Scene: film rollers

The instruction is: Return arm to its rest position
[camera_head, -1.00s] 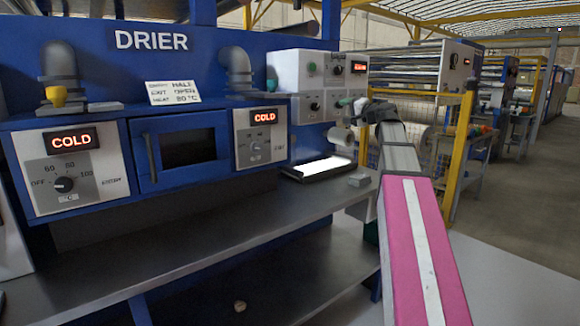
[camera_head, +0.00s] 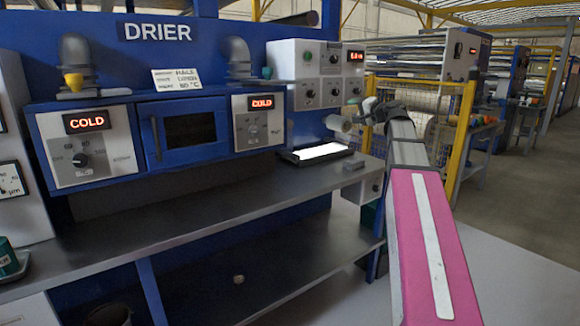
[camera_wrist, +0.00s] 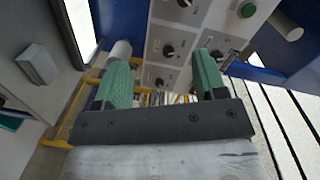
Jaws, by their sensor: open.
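My arm, with a pink and white link, reaches forward at the right of the head view. The grey-white control panel (camera_wrist: 170,50) with black knobs lies beyond the fingers. The same control panel (camera_head: 317,75) stands at the right end of the drier in the head view.
The blue drier (camera_head: 180,140) shows two red COLD displays. Below it runs a grey bench (camera_head: 200,215). A yellow-framed cage (camera_head: 465,130) stands behind my arm. Floor at the right is open.

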